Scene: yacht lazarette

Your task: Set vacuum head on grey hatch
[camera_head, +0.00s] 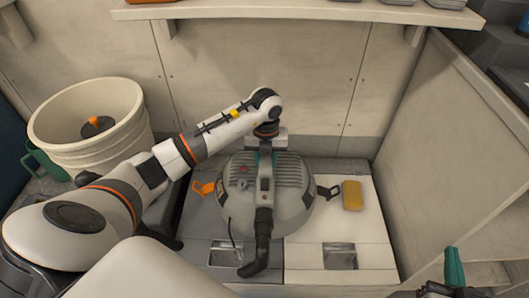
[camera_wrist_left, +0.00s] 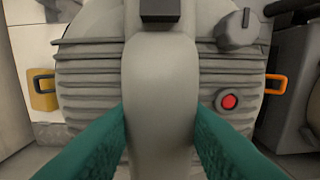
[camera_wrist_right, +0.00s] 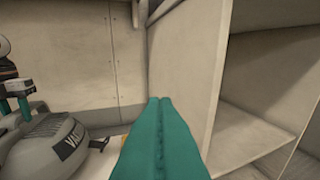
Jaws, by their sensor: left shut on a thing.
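The vacuum head (camera_head: 288,213) is a grey ribbed dome with a black hose stub toward the front. My left gripper (camera_head: 263,158) is above it, shut on its handle; the left wrist view shows the teal fingers on both sides of the handle (camera_wrist_left: 160,80). The dome overlaps the seam between the grey hatch (camera_head: 207,222) on the left and the white hatch (camera_head: 375,228) on the right. Whether it rests or hovers is unclear; its underside is hidden. My right gripper (camera_wrist_right: 160,105) is shut and empty, away at the right.
A yellow sponge-like block (camera_head: 352,195) lies on the white hatch, close to the dome's right side. A cream bucket (camera_head: 75,125) and green mug (camera_head: 42,163) stand at the left. A wall panel (camera_head: 450,150) bounds the right; a shelf (camera_head: 290,12) spans above.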

